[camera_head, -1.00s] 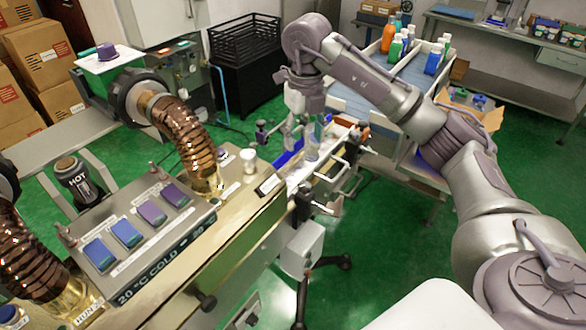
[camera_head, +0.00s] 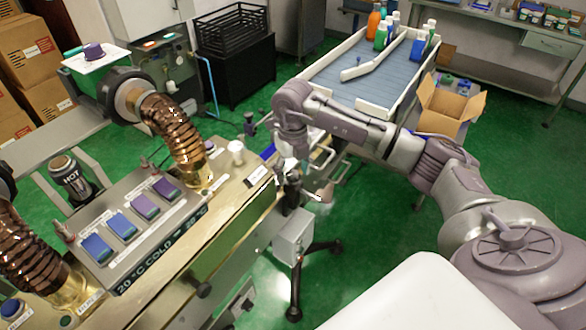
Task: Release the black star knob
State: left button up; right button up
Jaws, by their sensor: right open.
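My right gripper (camera_head: 291,186) points down at the right end of the gold-topped sleeve machine (camera_head: 232,210). Its fingers are small and dark against dark fittings there, apart as far as I can see. A star knob cannot be made out clearly at the fingers; my wrist and the fittings hide that spot. A round black knob (camera_head: 203,290) sits on the machine's front side, well away from the gripper; its star shape cannot be confirmed. My left gripper is not in view.
A control box with coloured switches (camera_head: 124,227) and ribbed copper hoses (camera_head: 172,130) stand left of the gripper. A conveyor with bottles (camera_head: 365,75) and an open carton (camera_head: 448,105) lie behind my right arm. A grey box on a stand (camera_head: 293,243) is just below.

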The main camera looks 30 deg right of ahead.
jog(key=c, duration=1.1)
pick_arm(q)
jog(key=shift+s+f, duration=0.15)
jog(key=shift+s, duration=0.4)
pick_arm(e)
jog(key=shift+c, duration=0.2)
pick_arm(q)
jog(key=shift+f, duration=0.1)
